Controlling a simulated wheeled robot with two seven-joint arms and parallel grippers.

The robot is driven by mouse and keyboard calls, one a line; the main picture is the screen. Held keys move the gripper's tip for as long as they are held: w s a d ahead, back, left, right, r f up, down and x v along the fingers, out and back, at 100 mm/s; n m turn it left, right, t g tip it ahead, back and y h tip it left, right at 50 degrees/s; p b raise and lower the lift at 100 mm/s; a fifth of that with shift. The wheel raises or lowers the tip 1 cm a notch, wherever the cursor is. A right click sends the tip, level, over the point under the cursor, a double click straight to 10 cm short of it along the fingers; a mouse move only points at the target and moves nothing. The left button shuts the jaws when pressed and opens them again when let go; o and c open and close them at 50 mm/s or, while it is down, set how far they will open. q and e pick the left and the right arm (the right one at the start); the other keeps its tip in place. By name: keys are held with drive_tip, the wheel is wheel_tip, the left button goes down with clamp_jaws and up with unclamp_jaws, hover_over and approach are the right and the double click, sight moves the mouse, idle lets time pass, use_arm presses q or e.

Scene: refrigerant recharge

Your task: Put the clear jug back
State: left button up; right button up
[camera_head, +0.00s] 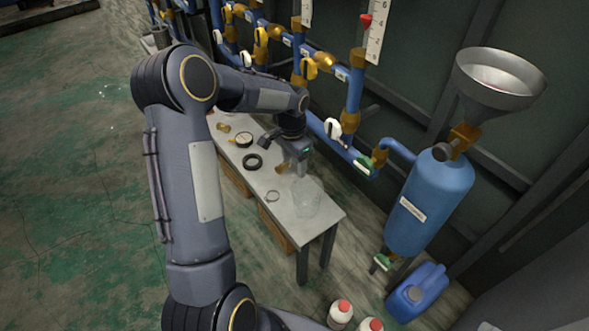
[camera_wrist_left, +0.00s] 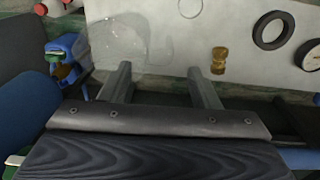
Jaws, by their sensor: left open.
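The clear jug (camera_head: 306,203) stands on the near right end of the narrow grey table (camera_head: 325,222). It is see-through and hard to make out. In the left wrist view the jug (camera_wrist_left: 128,38) shows as a faint outline at the upper left, beyond the fingers. My left gripper (camera_head: 285,168) is over the table, a little behind and left of the jug. In the left wrist view my left gripper (camera_wrist_left: 158,76) has its two fingers apart with nothing between them, and it is apart from the jug. My right gripper is not in view.
On the table are a black ring (camera_head: 253,161), a gauge (camera_head: 243,139), a hose clamp (camera_head: 272,196) and a brass fitting (camera_wrist_left: 218,61). A blue tank (camera_head: 432,205) with a funnel (camera_head: 497,80) stands right. Blue pipes run behind. A blue canister (camera_head: 416,293) and white bottles (camera_head: 340,313) stand on the floor.

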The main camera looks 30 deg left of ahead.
use_arm(q)
wheel_tip(320, 180, up, 7)
drive_tip(key=p, duration=0.1)
drive_tip(key=s+d+r+n+t+h, duration=0.1)
drive_tip(key=s+d+r+n+t, duration=0.25)
drive_tip(key=s+r, duration=0.75)
drive_tip(key=s+d+n+t+h, duration=0.1)
drive_tip(key=s+d, duration=0.3)
drive_tip(key=s, duration=0.3)
drive_tip(key=s+d+f+n+t+h, duration=0.1)
drive_tip(key=s+d, duration=0.3)
drive_tip(key=s, duration=0.4)
drive_tip(key=shift+f+n, duration=0.2)
drive_tip(key=shift+n, duration=0.25)
wheel_tip(320, 180, up, 24)
drive_tip(key=p, duration=2.4)
